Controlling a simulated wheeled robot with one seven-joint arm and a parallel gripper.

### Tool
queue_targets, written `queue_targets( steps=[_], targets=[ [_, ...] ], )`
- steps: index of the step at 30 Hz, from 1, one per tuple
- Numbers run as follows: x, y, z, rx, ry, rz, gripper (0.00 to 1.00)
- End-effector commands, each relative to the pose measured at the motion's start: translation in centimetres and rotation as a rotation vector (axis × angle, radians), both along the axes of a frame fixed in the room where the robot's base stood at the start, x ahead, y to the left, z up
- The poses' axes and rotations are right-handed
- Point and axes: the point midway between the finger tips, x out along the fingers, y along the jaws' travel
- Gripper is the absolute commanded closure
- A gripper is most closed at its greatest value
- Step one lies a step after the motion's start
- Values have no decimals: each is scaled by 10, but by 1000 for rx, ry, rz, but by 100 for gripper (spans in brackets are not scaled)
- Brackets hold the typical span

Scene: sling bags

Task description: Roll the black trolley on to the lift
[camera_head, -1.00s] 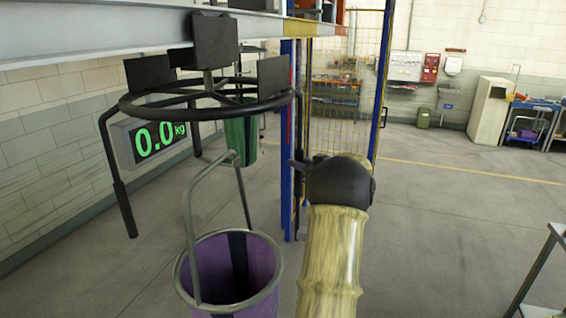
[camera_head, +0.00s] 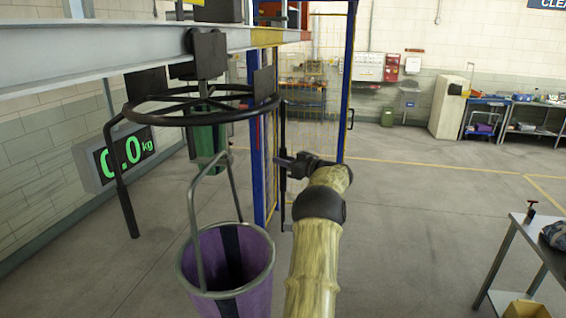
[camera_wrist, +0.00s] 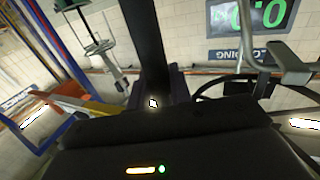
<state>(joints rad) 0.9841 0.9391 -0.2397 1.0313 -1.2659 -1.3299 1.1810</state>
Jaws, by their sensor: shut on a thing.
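The black trolley (camera_head: 207,52) hangs from the grey overhead rail (camera_head: 110,55), with a spoked black ring (camera_head: 150,112) and downward rods below it. My gripper (camera_head: 284,166) is shut on the ring's right-hand rod (camera_head: 283,130); the fingertips are small and partly hidden in the head view. In the wrist view the dark rod (camera_wrist: 146,40) rises from the jaws and part of the ring (camera_wrist: 205,92) shows at right. The lift (camera_head: 351,75), with blue posts and yellow mesh, stands just beyond the trolley. A yellow and red rail piece (camera_head: 268,37) lies at the lift.
A purple bag (camera_head: 255,270) with a grey handle is in the near foreground, left of my arm. A green bag (camera_head: 207,135) shows behind the ring. A weight display (camera_head: 125,155) is on the left wall. A metal table (camera_head: 530,240) stands at right; floor between is clear.

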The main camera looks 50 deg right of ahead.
Motion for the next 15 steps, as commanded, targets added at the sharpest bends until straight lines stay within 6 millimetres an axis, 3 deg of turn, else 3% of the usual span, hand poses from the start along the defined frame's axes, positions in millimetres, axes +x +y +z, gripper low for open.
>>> queue_targets(
  steps=[15],
  targets=[
    [21, -27, 2, -2, -4, 8, 100]
  ],
)
